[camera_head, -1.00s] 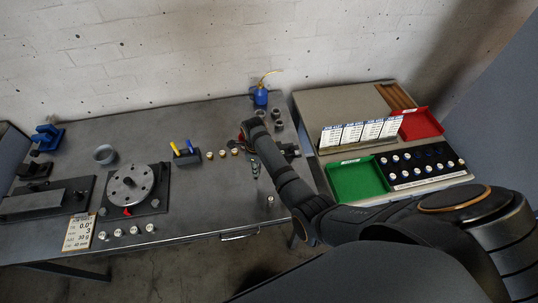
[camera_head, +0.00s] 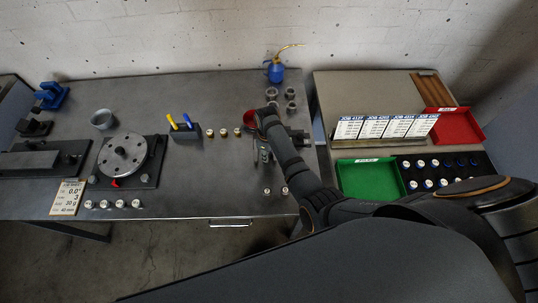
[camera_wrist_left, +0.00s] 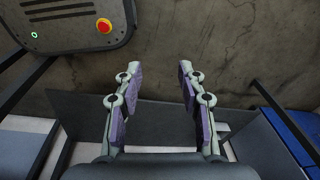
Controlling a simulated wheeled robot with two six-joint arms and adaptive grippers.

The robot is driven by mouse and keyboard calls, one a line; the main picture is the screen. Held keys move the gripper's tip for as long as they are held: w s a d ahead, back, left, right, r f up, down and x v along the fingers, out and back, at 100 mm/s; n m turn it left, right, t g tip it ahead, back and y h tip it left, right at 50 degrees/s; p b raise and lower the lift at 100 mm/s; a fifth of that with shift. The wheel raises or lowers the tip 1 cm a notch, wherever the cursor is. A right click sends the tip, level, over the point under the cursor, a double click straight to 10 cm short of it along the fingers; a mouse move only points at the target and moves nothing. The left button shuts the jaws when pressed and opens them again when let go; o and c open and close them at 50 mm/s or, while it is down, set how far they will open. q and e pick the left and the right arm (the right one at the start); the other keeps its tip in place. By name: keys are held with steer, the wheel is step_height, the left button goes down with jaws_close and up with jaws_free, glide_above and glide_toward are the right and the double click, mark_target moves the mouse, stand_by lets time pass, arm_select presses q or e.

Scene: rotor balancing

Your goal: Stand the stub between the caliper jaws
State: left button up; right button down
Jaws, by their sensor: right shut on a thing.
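My right gripper (camera_head: 263,153) points down over the right part of the grey bench. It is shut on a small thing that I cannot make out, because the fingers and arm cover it. Two small metal cylinders stand upright near the bench front, one (camera_head: 266,191) below the gripper and one (camera_head: 284,191) to its right. A dark fixture (camera_head: 299,136) shows beside my right arm; I cannot tell whether it is the caliper, and no jaws show clearly. My left gripper (camera_wrist_left: 152,95) is open and empty in the left wrist view, above the floor, outside the head view.
A disc rotor (camera_head: 123,152) on a dark base stands left, with several small cylinders (camera_head: 120,204) before it. A pen holder (camera_head: 185,131) and brass pieces (camera_head: 223,132) sit mid-bench. A blue oil can (camera_head: 275,71) stands behind. Green (camera_head: 365,178) and red (camera_head: 459,127) trays lie right.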

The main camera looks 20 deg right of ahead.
steer(key=shift+s+a+r, duration=0.1)
steer(key=shift+s+r, duration=0.05)
steer(key=shift+s+a, duration=0.1)
steer(key=shift+a, duration=0.1)
steer(key=c, duration=1.4)
jaws_free()
steer(key=shift+a, duration=0.15)
steer(key=shift+o, duration=1.1)
steer(key=shift+f, duration=0.2)
steer(key=shift+o, duration=0.2)
steer(key=shift+d, duration=0.2)
steer(key=shift+r, duration=0.2)
step_height(320, 180, up, 6)
steer(key=p, duration=0.6)
steer(key=shift+r+p, duration=0.25)
steer(key=shift+p, duration=0.15)
arm_select(q)
step_height(320, 180, up, 7)
steer(key=a, duration=0.1)
steer(key=shift+a, duration=0.25)
arm_select(e)
steer(key=shift+a+r, duration=0.1)
steer(key=shift+r, duration=2.7)
arm_select(q)
steer(key=shift+s, duration=0.15)
